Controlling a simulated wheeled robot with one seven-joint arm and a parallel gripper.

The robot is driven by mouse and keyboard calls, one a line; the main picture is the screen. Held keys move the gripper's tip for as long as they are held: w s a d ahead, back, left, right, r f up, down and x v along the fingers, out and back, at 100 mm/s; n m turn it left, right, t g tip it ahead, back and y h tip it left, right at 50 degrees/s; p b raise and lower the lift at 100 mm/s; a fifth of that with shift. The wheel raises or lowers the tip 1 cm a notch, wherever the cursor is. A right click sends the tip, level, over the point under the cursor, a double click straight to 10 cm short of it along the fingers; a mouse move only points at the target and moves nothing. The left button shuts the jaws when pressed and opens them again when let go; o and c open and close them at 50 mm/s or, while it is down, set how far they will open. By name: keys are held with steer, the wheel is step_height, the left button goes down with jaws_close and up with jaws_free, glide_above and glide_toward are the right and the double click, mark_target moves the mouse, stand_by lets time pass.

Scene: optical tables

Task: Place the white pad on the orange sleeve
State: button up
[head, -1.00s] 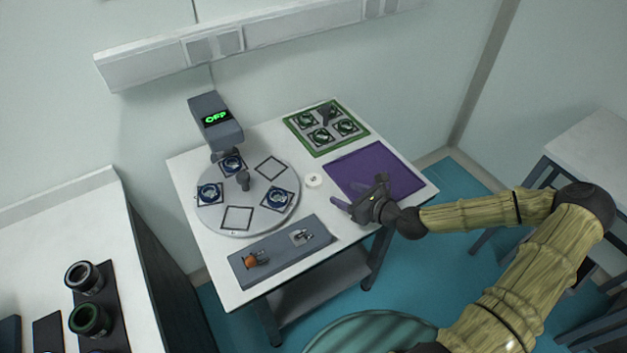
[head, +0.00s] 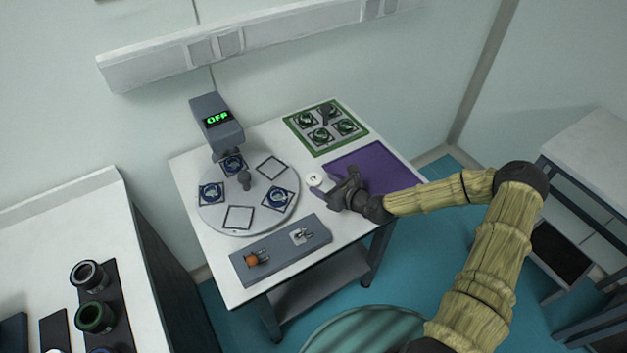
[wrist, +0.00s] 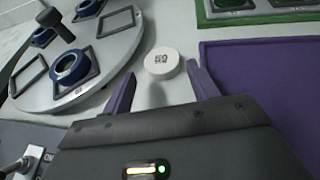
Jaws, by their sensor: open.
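The white pad (head: 313,178) is a small round white disc lying flat on the white table. It also shows in the wrist view (wrist: 161,62), with dark marks on its top. My gripper (head: 325,187) is open and low over the table, just right of the pad in the head view. In the wrist view its two purple fingers (wrist: 160,76) point at the pad, which lies just beyond and between their tips. The sleeve is not in the wrist view.
A round grey turntable (head: 256,213) with blue rings and empty square frames is left of the pad. A purple mat (head: 372,163) is to the right. A green-edged board (head: 303,128) is behind. A grey device (head: 217,125) reading OFF overhangs the turntable.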

mark_target(314, 179)
steer(key=p+x, duration=0.1)
steer(key=x, duration=0.4)
steer(key=shift+d+f+p, duration=0.1)
steer(key=shift+p, duration=0.25)
steer(key=shift+c, duration=0.5)
steer(key=c, duration=0.7)
steer(key=shift+c, duration=0.2)
step_height(314, 179, up, 10)
steer(key=b, duration=0.1)
steer(key=shift+b, duration=0.4)
steer(key=shift+d, duration=0.1)
